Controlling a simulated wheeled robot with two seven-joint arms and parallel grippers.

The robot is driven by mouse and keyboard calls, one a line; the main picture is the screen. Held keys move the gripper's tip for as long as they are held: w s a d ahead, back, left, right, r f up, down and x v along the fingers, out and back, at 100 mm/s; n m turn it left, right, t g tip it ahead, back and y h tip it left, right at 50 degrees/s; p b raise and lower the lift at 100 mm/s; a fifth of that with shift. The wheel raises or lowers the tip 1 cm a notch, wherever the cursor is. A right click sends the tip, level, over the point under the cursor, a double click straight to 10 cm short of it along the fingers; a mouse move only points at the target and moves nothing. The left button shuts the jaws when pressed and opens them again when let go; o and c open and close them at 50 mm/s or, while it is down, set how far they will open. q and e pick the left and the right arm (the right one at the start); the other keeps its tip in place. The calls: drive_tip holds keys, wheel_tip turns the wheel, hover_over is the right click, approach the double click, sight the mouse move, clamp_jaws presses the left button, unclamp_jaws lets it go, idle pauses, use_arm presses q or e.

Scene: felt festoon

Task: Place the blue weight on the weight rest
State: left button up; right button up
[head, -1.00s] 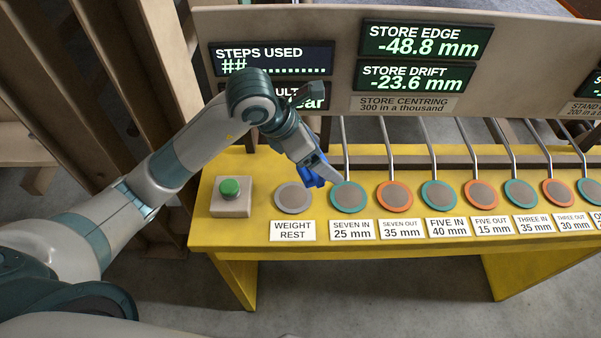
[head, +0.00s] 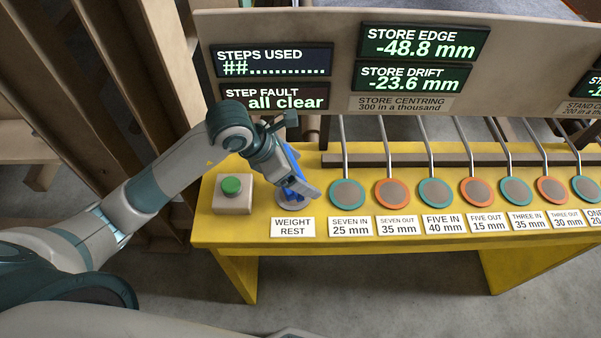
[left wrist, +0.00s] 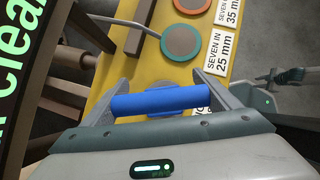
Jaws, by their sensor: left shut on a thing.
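The blue weight (head: 294,176) is between the fingers of my left gripper (head: 307,191), which is shut on it. In the left wrist view the weight (left wrist: 160,101) is a blue bar spanning the two fingers (left wrist: 163,100). The weight rest (head: 291,207) is a grey round pad on the yellow bench, behind its "WEIGHT REST" label. The gripper and weight are over the rest and cover most of it. I cannot tell whether the weight touches the pad.
A green button (head: 231,186) on a pale box stands left of the rest. The "SEVEN IN" pad (head: 347,194) is close on the right, in a row of ringed pads with metal levers. A display panel (head: 330,20) rises behind. The yellow bench (head: 400,236) has a front edge.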

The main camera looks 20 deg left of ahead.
use_arm(q)
drive_tip(key=shift+f, duration=1.05)
drive_tip(key=shift+f, duration=0.15)
drive_tip(key=o, duration=1.4)
drive_tip(key=shift+r, duration=0.2)
drive_tip(key=shift+a+r, duration=0.1)
drive_tip(key=shift+r, duration=0.05)
drive_tip(key=b+v, duration=0.2)
drive_tip(key=v, duration=0.9)
drive_tip(key=shift+s+r, duration=0.25)
